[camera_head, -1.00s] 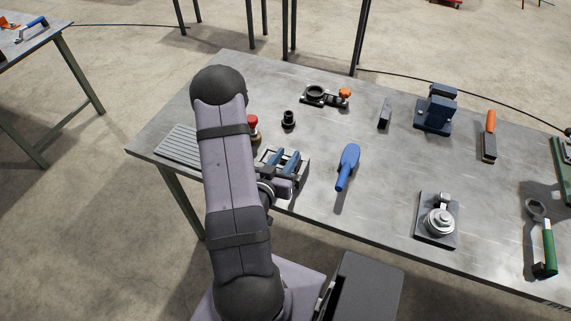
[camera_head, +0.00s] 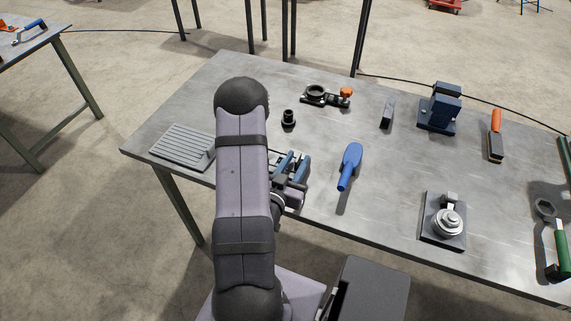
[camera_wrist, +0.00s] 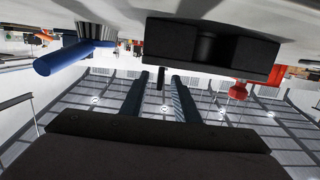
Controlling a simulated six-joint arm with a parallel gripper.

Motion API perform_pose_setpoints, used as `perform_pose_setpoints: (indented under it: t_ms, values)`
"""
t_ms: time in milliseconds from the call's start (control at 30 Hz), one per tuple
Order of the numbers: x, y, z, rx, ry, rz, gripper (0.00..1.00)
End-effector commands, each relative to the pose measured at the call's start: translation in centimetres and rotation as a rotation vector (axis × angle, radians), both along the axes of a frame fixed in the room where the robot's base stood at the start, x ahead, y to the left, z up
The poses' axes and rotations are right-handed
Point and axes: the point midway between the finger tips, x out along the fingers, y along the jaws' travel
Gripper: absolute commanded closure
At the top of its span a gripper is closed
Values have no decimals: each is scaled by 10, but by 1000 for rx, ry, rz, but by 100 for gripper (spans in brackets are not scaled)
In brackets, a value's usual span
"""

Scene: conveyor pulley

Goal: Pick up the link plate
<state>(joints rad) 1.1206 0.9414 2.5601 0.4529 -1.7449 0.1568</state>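My gripper (camera_head: 292,164) is over the left part of the table, its two blue fingers apart and nothing seen between them. The fingers also show in the wrist view (camera_wrist: 160,90), which is upside down, with the table at the top. A dark block with a rounded middle part (camera_wrist: 262,55) stands on the table just beyond the fingertips. In the head view, a light and dark piece (camera_head: 274,155) shows partly beside the fingers, mostly hidden by my gripper and arm. I cannot tell for sure which piece is the link plate.
A blue-handled tool (camera_head: 350,165) lies close right of my gripper; it shows in the wrist view (camera_wrist: 65,60). A red knob (camera_wrist: 238,90) is beyond the block. A ribbed plate (camera_head: 182,147), black bushing (camera_head: 288,118) and pulley fixture (camera_head: 447,220) stand around.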

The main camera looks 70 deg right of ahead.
Motion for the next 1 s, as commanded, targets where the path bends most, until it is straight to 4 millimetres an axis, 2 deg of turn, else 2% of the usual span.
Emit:
perform_pose_setpoints:
  t_ms: [267, 467, 700, 1000]
  values:
    - [-1, -7, -2, -3, -2, -1, 72]
    - [-2, -27, 1, -1, -1, -3, 72]
    - [-2, -49, -5, 1, 0, 0, 72]
    - [-1, -52, -6, 0, 0, 1, 72]
